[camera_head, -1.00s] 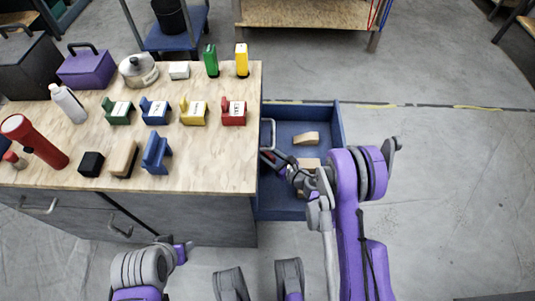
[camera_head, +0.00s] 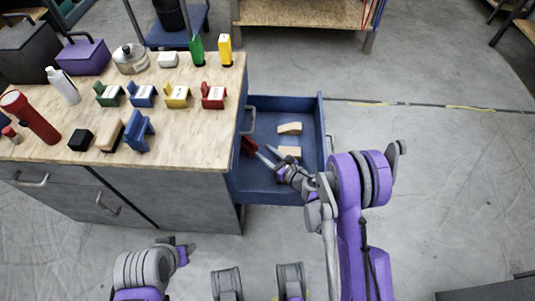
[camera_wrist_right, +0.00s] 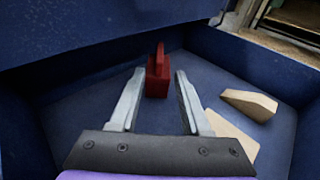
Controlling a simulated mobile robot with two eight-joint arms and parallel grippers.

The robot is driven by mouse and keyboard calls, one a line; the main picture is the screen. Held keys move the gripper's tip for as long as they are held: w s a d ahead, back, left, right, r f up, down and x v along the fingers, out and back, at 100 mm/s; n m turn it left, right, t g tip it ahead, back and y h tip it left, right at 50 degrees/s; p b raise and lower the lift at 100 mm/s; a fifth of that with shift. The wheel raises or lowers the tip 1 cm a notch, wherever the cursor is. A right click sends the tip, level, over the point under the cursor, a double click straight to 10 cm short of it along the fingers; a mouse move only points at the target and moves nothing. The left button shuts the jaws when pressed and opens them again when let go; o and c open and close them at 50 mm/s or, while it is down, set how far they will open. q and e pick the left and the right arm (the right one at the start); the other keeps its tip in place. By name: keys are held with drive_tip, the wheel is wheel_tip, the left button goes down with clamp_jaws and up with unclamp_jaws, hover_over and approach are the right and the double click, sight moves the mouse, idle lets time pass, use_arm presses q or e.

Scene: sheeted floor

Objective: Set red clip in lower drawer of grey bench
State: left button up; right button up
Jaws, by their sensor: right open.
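A red clip (camera_head: 249,146) stands inside the open blue drawer (camera_head: 310,190) of the grey bench (camera_head: 180,200), near the drawer's bench-side wall. In the right wrist view the red clip (camera_wrist_right: 158,75) stands on the drawer floor just beyond and between the fingertips. My right gripper (camera_head: 264,152) reaches into the drawer from the right. Its fingers are spread and empty, and the gripper also shows in the right wrist view (camera_wrist_right: 159,88).
Two pale wooden pieces, a wedge (camera_head: 289,128) and a block (camera_head: 290,151), lie in the drawer. On the bench top stand a labelled red piece (camera_head: 213,96), a blue clip (camera_head: 139,131), a red flashlight (camera_head: 32,118) and other items.

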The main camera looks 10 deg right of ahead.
drive_tip(key=s+d+r+m+t+h, duration=0.1)
drive_tip(key=s+d+r+m+h, duration=0.1)
drive_tip(key=d+r+m+h, duration=0.6)
drive_tip(key=s+d+r+m+h, duration=0.2)
drive_tip(key=d+r+m, duration=0.3)
drive_tip(key=r+m, duration=0.75)
drive_tip(key=s+a+f+m+g, duration=0.1)
drive_tip(key=s+f+m+g, duration=0.1)
drive_tip(key=s+m, duration=0.5)
drive_tip(key=s+a+f+m+g+y, duration=0.1)
drive_tip(key=s+f+m+g, duration=0.1)
drive_tip(key=s+m+g, duration=0.2)
drive_tip(key=s+a+f+m+g, duration=0.1)
drive_tip(key=s+f+m+g, duration=0.2)
drive_tip(key=s+m, duration=0.8)
drive_tip(key=s, duration=0.7)
drive_tip(key=shift+s+g, duration=0.15)
drive_tip(key=shift+g, duration=0.25)
